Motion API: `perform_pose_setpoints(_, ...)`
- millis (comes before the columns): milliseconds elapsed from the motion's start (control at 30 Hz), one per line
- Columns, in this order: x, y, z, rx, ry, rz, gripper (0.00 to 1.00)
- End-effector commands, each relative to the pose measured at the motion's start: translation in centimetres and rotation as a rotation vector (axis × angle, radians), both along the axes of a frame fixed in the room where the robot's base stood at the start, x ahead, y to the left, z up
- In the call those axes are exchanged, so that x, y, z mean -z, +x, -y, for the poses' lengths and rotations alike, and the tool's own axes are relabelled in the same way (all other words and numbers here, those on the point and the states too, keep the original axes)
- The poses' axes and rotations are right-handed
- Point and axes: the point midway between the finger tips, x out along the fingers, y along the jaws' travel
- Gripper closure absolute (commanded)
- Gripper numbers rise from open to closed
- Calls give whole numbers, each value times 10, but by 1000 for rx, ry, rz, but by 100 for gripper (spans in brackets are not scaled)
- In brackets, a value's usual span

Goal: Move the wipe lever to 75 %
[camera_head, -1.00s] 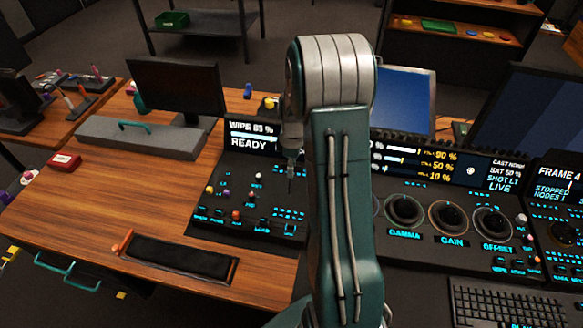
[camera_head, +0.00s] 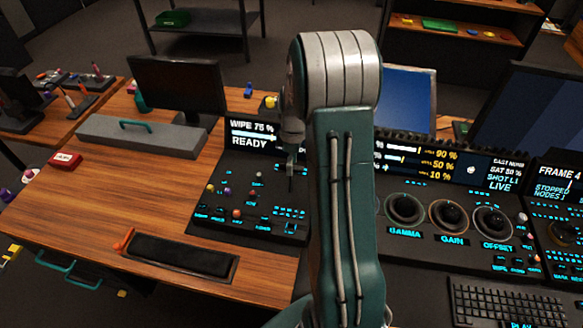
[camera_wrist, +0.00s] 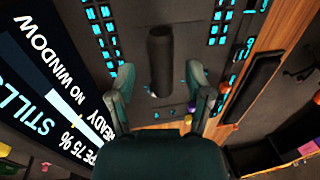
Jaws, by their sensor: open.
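The wipe lever shows in the wrist view as a dark upright handle (camera_wrist: 160,55) on the black panel. My gripper (camera_wrist: 159,73) is open, with one finger on each side of the lever and a visible gap to both. In the head view my gripper (camera_head: 291,172) points down over the right part of the wipe panel (camera_head: 215,222); my arm hides part of that area, and I cannot make out the lever there. The panel's screen (camera_head: 252,135) reads "WIPE 75 %" and "READY"; the wrist view shows the same screen (camera_wrist: 60,90) tilted.
To the right stands a console with gamma, gain and offset trackballs (camera_head: 449,216) and a keyboard (camera_head: 505,301). A black padded rest (camera_head: 180,255) lies in front of the wipe panel. Lit buttons surround the lever.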

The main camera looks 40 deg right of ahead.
Motion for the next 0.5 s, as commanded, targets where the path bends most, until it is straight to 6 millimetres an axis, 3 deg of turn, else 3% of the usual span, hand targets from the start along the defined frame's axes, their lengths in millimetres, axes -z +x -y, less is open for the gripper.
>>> perform_pose_setpoints(300,-67,8,9,1,-2,3,34)
perform_pose_setpoints(500,-93,11,12,1,0,0,34)
